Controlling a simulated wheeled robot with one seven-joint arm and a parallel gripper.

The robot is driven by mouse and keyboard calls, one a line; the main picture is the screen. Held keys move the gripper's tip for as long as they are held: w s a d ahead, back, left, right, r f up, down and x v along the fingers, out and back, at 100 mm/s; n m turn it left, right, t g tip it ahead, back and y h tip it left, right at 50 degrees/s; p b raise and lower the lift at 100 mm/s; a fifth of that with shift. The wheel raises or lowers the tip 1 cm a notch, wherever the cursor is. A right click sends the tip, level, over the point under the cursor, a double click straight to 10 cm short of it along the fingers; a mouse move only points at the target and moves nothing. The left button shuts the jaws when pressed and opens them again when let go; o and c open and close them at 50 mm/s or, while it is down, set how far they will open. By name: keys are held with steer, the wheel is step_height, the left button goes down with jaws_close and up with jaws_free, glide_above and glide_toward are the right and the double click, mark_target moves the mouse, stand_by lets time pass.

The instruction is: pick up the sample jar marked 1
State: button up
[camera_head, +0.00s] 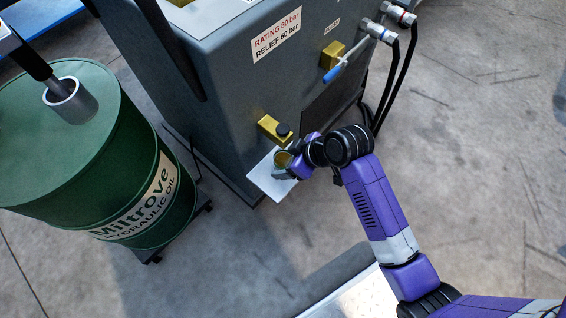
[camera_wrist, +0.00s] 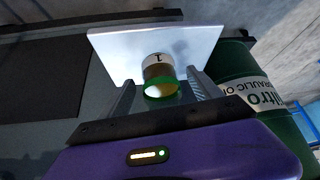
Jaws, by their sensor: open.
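The sample jar marked 1 (camera_wrist: 158,72) shows in the wrist view between my gripper's fingers. It has a white label with a 1, amber contents and a green rim. It stands on a pale square shelf (camera_wrist: 112,46), and the jar (camera_head: 283,159) also shows small in the head view, partly hidden by my gripper. My gripper (camera_wrist: 160,95) is open, one finger on each side of the jar. I cannot tell whether either finger touches it. In the head view my gripper (camera_head: 287,168) is at the shelf, below a brass valve block (camera_head: 273,129).
The grey hydraulic unit (camera_head: 235,85) stands right behind the shelf, with a blue-handled brass valve (camera_head: 333,60) and black hoses (camera_head: 394,75) at upper right. A green Miltrove hydraulic oil drum (camera_head: 75,150) stands to the left. The concrete floor (camera_head: 470,150) at right is clear.

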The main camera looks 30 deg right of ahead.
steer(key=x, duration=0.2)
steer(key=shift+w+a+f+b, duration=0.1)
steer(key=shift+f+b, duration=0.15)
steer(key=shift+b, duration=0.05)
steer(key=shift+c, duration=0.4)
steer(key=c, duration=1.5)
steer(key=shift+r+p, duration=0.25)
steer(key=shift+p, duration=0.2)
